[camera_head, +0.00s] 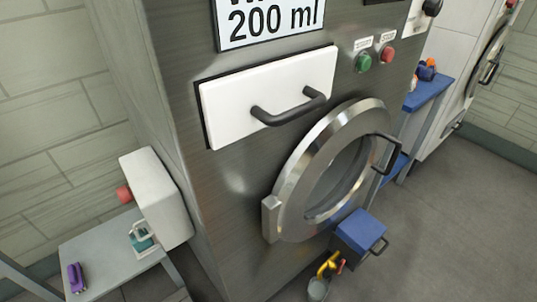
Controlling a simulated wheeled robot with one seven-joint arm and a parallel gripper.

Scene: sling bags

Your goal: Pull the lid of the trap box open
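My gripper is not in view.
The steel machine (235,175) has a white drawer front (235,105) and a round glass door (335,175) with a dark handle, both apparently shut. A grey bucket (318,288) with yellow and red items stands beside the blue box. Open floor (450,220) lies to the right.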

